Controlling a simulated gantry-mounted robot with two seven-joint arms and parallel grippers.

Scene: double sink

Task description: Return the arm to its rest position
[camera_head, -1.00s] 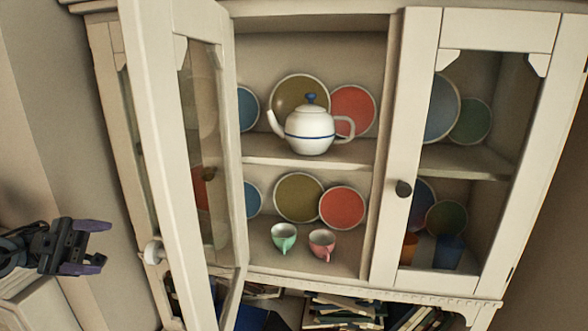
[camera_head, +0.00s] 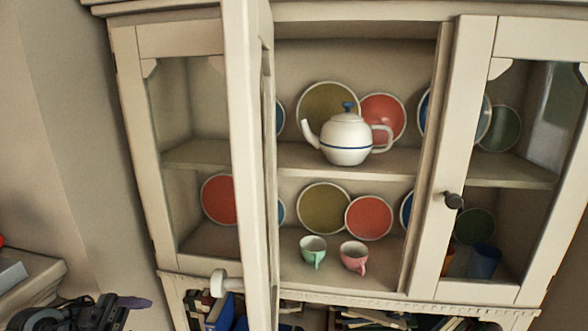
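One of my grippers (camera_head: 125,316) shows at the bottom left edge, coming in from the left, so it is my left one. Only part of it is in frame: a dark body and a purple finger. Its other finger is cut off or hidden, so its opening is unclear. It is apart from the cabinet (camera_head: 135,150) and holds nothing that I can see. My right gripper is not in view.
The right door (camera_head: 468,150) is shut. A white teapot (camera_head: 346,140), a green cup (camera_head: 313,251) and a pink cup (camera_head: 354,256) stand on the shelves.

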